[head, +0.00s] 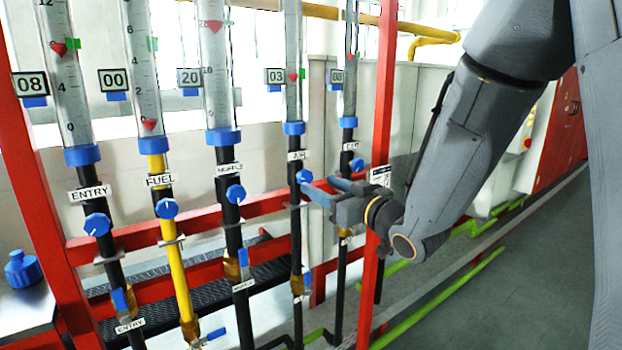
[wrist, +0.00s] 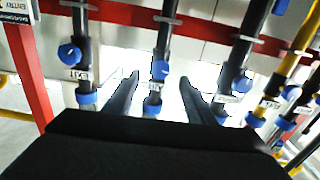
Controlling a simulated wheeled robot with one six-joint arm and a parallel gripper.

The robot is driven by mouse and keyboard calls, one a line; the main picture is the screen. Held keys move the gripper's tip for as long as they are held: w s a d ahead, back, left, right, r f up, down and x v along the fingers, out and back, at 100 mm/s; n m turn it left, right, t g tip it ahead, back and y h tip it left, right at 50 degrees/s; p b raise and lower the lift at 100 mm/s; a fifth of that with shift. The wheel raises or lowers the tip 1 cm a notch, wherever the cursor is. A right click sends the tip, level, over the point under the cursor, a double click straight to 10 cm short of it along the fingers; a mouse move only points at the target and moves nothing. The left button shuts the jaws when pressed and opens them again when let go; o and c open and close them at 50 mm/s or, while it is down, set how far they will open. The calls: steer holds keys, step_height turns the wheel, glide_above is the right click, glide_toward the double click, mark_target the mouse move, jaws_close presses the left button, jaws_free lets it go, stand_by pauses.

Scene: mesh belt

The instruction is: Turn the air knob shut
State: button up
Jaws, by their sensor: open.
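The air knob (head: 304,177) is a small blue round knob on a black pipe, just below the white AIR label (head: 297,155). My gripper (head: 317,190) is at its right in the head view, with its blue-grey fingers pointing at it. In the wrist view the air knob (wrist: 160,68) shows roughly centred between the two spread fingertips of my gripper (wrist: 159,80), slightly beyond them. The fingers are open and hold nothing. I cannot tell whether a finger touches the knob.
The exit knob (head: 357,165) and muffle knob (head: 235,194) stand on neighbouring pipes, with the fuel knob (head: 166,208) and entry knob (head: 97,224) farther left. A red upright post (head: 385,90) stands close by my gripper. A blue-handled valve (head: 307,281) sits lower on the air pipe.

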mark_target(307, 178)
steer(key=p+x, duration=0.1)
steer(key=x, duration=0.4)
steer(key=shift+w+a, duration=0.15)
steer(key=shift+w, duration=0.1)
steer(key=c, duration=1)
steer(key=shift+c, duration=0.2)
steer(key=shift+m, duration=0.4)
steer(key=m+p, duration=0.1)
steer(key=m, duration=0.2)
steer(key=shift+m, duration=0.3)
steer(key=m+p, duration=0.1)
steer(key=m, duration=0.2)
steer(key=shift+m, duration=0.3)
steer(key=m+p, duration=0.1)
steer(key=m, duration=0.3)
steer(key=shift+m+p, duration=0.3)
steer(key=shift+p, duration=0.1)
steer(key=shift+m+p, duration=0.55)
steer(key=shift+m, duration=1.35)
